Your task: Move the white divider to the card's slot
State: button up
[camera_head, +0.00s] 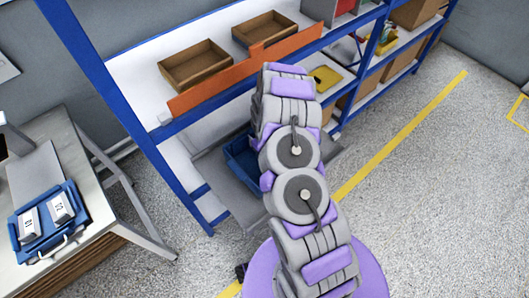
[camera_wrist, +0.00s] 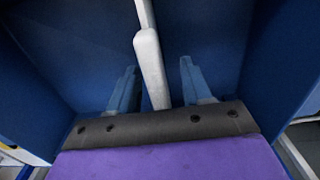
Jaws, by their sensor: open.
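In the wrist view the white divider (camera_wrist: 150,65) stands upright inside a blue bin (camera_wrist: 60,60). My gripper (camera_wrist: 160,85) is open, with one finger on each side of the divider. There is a visible gap on both sides, wider on the right. The divider's lower end is hidden behind the gripper's dark front edge. In the head view the blue bin (camera_head: 236,160) shows partly behind my arm on the lower shelf, and my gripper is hidden there.
A blue shelf rack (camera_head: 85,55) holds two brown trays (camera_head: 195,66) behind an orange rail (camera_head: 220,80). A table (camera_head: 85,180) at left bears a blue tray (camera_head: 72,228) with two labelled pieces. The bin's walls are close around my gripper. Open floor lies to the right.

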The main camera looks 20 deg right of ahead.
jog(key=shift+r, duration=0.1)
notch_tip(320, 180, up, 17)
jog(key=p, duration=0.3)
jog(key=shift+r, duration=0.1)
dwell(0.7)
jog(key=s+a+r, duration=0.4)
jog(key=s+r, duration=0.2)
jog(key=r, duration=0.3)
jog(key=s+a+r, duration=0.3)
jog(key=s+r, duration=0.4)
jog(key=r, duration=0.3)
jog(key=s+a+r+m+g, duration=0.1)
jog(key=s+r, duration=0.3)
jog(key=s, duration=0.8)
jog(key=s+a+r+m, duration=0.1)
jog(key=s+r, duration=0.3)
jog(key=s, duration=0.8)
jog(key=shift+r+m+g, duration=0.3)
jog(key=shift+m+g, duration=0.1)
jog(key=shift+m, duration=0.4)
